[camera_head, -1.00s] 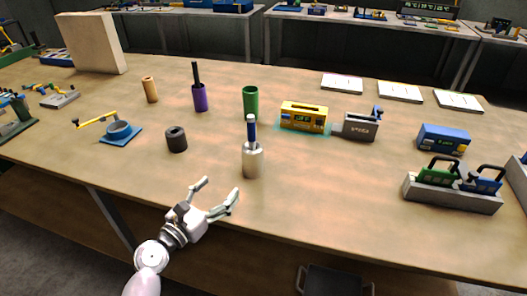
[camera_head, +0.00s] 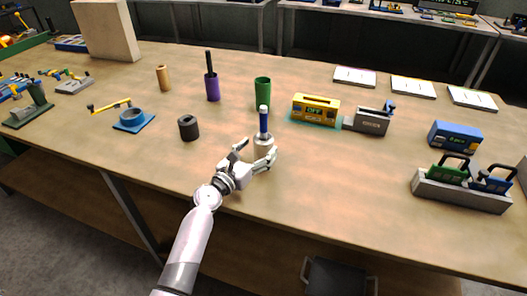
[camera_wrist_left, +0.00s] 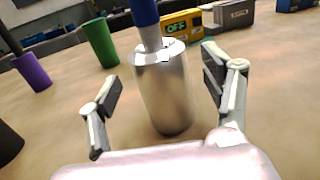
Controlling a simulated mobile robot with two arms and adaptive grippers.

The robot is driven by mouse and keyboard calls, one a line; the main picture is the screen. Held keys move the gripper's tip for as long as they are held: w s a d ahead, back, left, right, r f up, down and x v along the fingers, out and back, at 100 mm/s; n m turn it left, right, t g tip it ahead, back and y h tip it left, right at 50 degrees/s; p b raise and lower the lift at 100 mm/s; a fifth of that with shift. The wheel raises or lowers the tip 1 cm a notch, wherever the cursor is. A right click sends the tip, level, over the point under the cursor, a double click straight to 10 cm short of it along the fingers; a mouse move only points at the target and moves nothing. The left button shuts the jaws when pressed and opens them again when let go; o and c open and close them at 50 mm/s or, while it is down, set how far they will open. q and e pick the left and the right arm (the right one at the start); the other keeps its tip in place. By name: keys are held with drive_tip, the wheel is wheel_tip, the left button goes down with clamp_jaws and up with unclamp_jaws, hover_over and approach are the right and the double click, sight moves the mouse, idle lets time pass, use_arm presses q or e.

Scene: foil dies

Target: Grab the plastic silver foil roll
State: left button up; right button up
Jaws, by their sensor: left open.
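The silver foil roll (camera_head: 262,142) stands upright near the front of the wooden table, with a blue-handled rod (camera_head: 264,121) standing in its top. In the left wrist view the silver roll (camera_wrist_left: 164,92) is between the two fingers, with a gap on either side. My left gripper (camera_head: 256,154) is open around the roll; the roll's lower part is hidden by it in the head view. It also shows in the left wrist view (camera_wrist_left: 164,90). My right gripper is in neither view.
Behind the roll stand a green cup (camera_head: 262,93) and a purple cup (camera_head: 212,88). A dark cylinder (camera_head: 188,128) stands to its left. A yellow device (camera_head: 316,110) and a grey device (camera_head: 367,121) are to its right.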

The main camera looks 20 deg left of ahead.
use_arm(q)
drive_tip(key=x, duration=0.3)
drive_tip(key=shift+w+d+f, duration=0.1)
drive_tip(key=shift+w+f, duration=0.15)
drive_tip(key=shift+w, duration=0.05)
drive_tip(key=c, duration=1.4)
drive_tip(key=shift+r, duration=0.1)
drive_tip(key=shift+c, duration=0.2)
drive_tip(key=shift+r, duration=0.1)
